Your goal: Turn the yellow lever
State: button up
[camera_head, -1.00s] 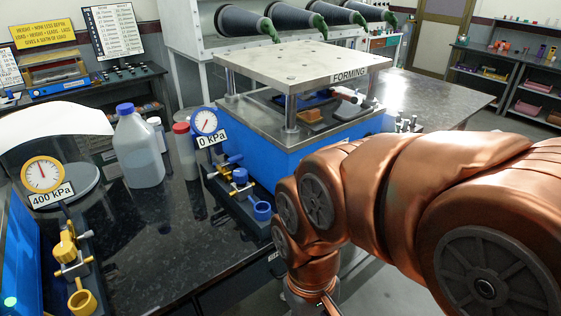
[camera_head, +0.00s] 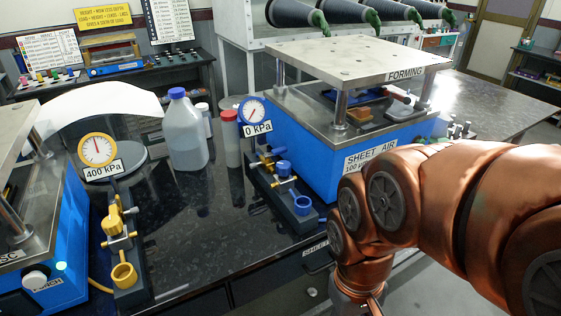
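The yellow lever (camera_head: 120,243) is part of a yellow valve assembly on a dark base at the lower left. A yellow cup-shaped fitting (camera_head: 124,276) sits at its front end. A gauge labelled 400 kPa (camera_head: 98,149) stands behind it. A similar blue valve assembly (camera_head: 284,180) with a gauge labelled 0 kPa (camera_head: 252,109) stands to the right, beside the blue press labelled FORMING. My copper-coloured arm fills the lower right, well apart from the yellow lever. My gripper is out of view.
A blue machine (camera_head: 55,262) with metal posts borders the yellow valve on the left. A white bottle with a blue cap (camera_head: 187,135) and a red-capped bottle (camera_head: 231,140) stand behind. The dark counter (camera_head: 200,230) between the two valves is clear.

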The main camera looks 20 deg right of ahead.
aim_at(113, 208)
jog(key=u, duration=1.8)
jog(key=k, duration=1.3)
jog(key=z, duration=0.05)
jog(key=i, duration=0.5)
jog(key=z, duration=0.7)
jog(key=i, duration=1.35)
jog(key=u, duration=0.9)
